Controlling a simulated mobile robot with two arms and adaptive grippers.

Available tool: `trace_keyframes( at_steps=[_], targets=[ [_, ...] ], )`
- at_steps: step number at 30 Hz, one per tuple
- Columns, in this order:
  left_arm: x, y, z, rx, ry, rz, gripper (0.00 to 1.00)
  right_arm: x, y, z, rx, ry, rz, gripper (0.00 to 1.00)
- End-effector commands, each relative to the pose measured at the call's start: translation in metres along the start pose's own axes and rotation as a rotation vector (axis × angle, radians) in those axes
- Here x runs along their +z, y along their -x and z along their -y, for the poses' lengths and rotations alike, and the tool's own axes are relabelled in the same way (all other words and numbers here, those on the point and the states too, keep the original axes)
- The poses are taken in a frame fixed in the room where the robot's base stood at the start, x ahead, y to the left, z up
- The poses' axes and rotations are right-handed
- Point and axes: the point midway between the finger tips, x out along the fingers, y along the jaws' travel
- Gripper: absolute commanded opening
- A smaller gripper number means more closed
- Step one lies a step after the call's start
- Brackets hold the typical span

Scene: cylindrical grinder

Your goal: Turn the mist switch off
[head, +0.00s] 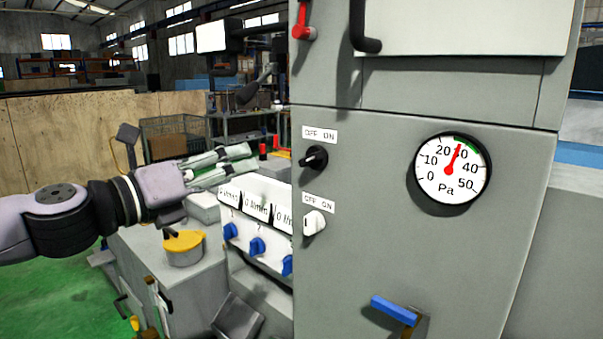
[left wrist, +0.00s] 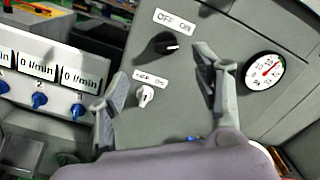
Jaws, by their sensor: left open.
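Two rotary switches sit on the grey cabinet front, each under an OFF ON label. The upper one is a black knob (head: 314,158), also in the left wrist view (left wrist: 162,46), where its white mark lies toward the ON side. The lower one is a white knob (head: 314,223), also in the left wrist view (left wrist: 145,96). I cannot read which one is the mist switch. My left gripper (head: 254,160) is open and empty, left of the black knob and apart from it. In the left wrist view its fingers (left wrist: 160,65) spread on either side of both knobs. My right gripper is out of view.
A round Pa gauge (head: 450,174) is right of the switches. A blue-handled valve (head: 395,310) sticks out below. A flow-meter panel (head: 260,213) with blue knobs stands left of the cabinet, below my left gripper. A red lever (head: 302,30) is above.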

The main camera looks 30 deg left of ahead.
Motion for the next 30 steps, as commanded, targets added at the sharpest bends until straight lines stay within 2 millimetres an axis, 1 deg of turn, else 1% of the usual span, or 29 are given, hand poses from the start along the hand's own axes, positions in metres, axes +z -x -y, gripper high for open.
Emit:
trace_keyframes(
  at_steps=[1,3,6,8,11,14,20,21,28,30],
  targets=[
    [-0.008,0.010,0.004,0.006,-0.039,-0.003,0.60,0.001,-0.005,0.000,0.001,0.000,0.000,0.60],
    [-0.013,0.018,0.009,0.011,-0.071,-0.008,0.60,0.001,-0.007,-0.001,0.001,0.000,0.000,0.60],
    [-0.016,0.021,0.012,0.013,-0.091,-0.013,0.60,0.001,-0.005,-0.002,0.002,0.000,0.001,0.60],
    [-0.016,0.018,0.013,0.013,-0.093,-0.015,0.60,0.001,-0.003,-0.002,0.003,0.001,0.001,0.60],
    [-0.016,0.007,0.014,0.011,-0.089,-0.018,0.60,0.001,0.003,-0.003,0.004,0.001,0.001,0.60],
    [-0.015,-0.008,0.014,0.011,-0.085,-0.018,0.60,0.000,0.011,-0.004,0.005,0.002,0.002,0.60],
    [-0.015,-0.037,0.014,0.012,-0.083,-0.016,0.60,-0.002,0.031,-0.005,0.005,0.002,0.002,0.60],
    [-0.013,-0.042,0.015,0.010,-0.083,-0.016,0.60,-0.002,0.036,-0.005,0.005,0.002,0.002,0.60],
    [-0.014,-0.067,0.014,0.014,-0.080,-0.015,0.60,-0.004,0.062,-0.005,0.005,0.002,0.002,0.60],
    [-0.011,-0.073,0.014,0.011,-0.081,-0.009,0.60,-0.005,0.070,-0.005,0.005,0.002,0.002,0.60]
  ],
)
